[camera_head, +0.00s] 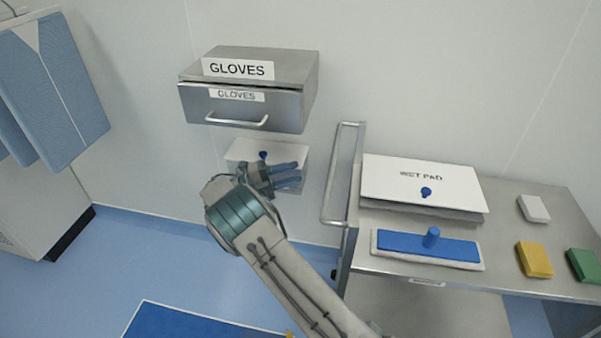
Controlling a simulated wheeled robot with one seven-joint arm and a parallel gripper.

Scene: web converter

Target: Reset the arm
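My arm reaches up from the bottom of the head view, and my gripper (296,176) is in front of a white box (240,150) on the wall. Its two blue fingers point right and look a little apart, with nothing visible between them. They cover part of the box's front. I cannot tell whether the fingers touch the box.
A steel GLOVES drawer unit (300,70) hangs above my gripper. On the right, a steel cart (540,205) with a rail handle (335,175) bears a WET PAD box (385,180), a blue mop pad (400,243) and several small blocks. Blue garments (60,90) hang left.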

